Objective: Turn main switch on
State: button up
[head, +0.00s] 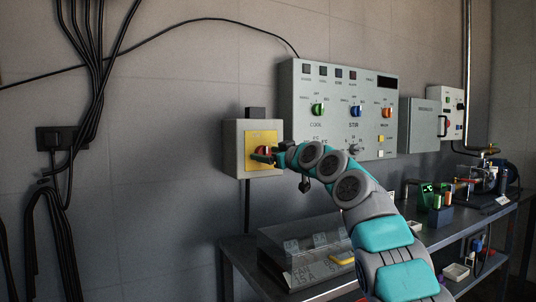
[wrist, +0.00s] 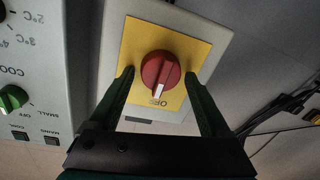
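The main switch is a red rotary knob (wrist: 160,74) on a yellow plate (wrist: 186,38), set in a light grey box (head: 235,150) on the wall. In the wrist view, the white mark on the knob points to the lettering that seems to read OFF. My gripper (wrist: 160,78) is open, with one dark finger on each side of the knob. Gaps show between the fingers and the knob. In the head view, my gripper (head: 262,155) is in front of the yellow plate and hides part of the knob.
A control panel (head: 335,75) with green, blue and orange knobs hangs right of the switch box. A grey cabinet (head: 418,125) is farther right. Below, a bench (head: 235,246) carries a clear-covered box (head: 300,250). Black cables (head: 65,220) hang at left.

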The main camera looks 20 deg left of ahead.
jog(key=c, duration=1.1)
jog(key=m+b, duration=0.1)
jog(key=m, duration=0.2)
jog(key=shift+f+m+b, duration=0.1)
jog(key=shift+m+b, duration=0.2)
jog(key=m+b, duration=0.1)
jog(key=m, duration=0.4)
jog(key=shift+m+t, duration=0.4)
jog(key=m, duration=0.3)
jog(key=shift+m, duration=0.4)
jog(key=m, duration=0.2)
jog(key=m+t+p, duration=0.1)
jog(key=m, duration=0.2)
jog(key=shift+w+d+f+m, duration=0.1)
jog(key=shift+f+m, duration=0.1)
jog(key=shift+m, duration=0.1)
